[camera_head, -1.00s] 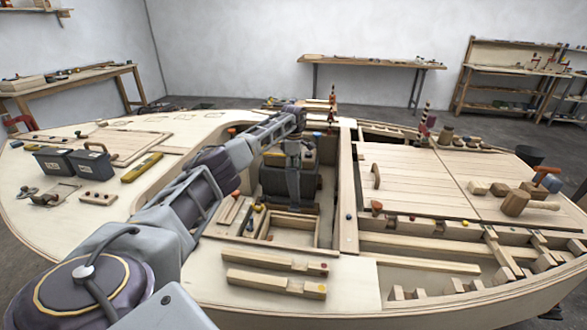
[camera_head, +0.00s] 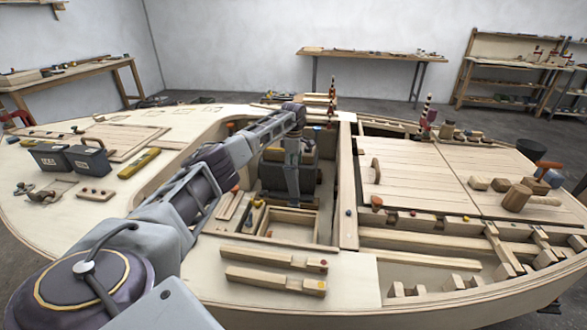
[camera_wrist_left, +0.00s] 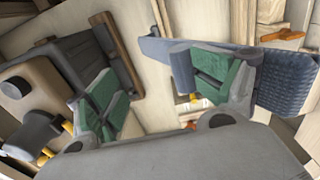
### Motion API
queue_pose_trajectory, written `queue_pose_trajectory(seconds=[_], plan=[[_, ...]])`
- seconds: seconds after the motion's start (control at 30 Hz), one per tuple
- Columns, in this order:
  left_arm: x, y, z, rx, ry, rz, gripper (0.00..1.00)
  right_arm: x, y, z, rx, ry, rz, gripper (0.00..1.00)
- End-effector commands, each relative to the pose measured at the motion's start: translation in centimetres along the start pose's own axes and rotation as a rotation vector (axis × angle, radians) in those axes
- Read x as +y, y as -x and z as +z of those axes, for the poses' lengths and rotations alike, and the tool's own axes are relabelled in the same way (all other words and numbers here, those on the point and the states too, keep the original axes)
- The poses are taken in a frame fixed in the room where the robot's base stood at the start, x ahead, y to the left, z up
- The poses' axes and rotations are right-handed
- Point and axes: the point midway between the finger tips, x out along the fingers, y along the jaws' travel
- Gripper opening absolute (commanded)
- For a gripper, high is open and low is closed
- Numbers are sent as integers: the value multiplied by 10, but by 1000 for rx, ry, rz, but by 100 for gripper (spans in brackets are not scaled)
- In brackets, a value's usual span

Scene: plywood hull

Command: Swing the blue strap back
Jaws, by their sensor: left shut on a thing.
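The blue strap (camera_wrist_left: 285,85) is a flat, ribbed band in the left wrist view. It runs from the upper middle to the right edge, behind one finger of my left gripper (camera_wrist_left: 160,92). In the head view my left gripper (camera_head: 292,196) points down into the hull's open well, by a dark box (camera_head: 272,178). I cannot make out the strap there. My right gripper is not in view.
The well has wooden walls and a small open-topped compartment (camera_head: 290,222) at its front. Two wooden bars (camera_head: 275,279) lie on the near deck. Black boxes (camera_head: 88,158) and a yellow level (camera_head: 139,163) sit on the left deck. A planked panel (camera_head: 415,180) lies right, with a mallet.

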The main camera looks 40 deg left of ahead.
Motion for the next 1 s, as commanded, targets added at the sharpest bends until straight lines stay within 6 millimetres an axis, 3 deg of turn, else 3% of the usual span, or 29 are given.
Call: queue_pose_trajectory(seconds=[0.03, 0.1, 0.63, 1.0], plan=[[0, 2, 1, 1, -2, 1, 58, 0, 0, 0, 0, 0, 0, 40], [0, 11, 1, 1, -2, 3, 46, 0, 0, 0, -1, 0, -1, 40], [-2, 90, 1, 0, -2, 4, 46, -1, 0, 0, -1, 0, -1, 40], [-3, 112, 0, 2, -2, 2, 46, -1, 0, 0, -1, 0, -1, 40]])
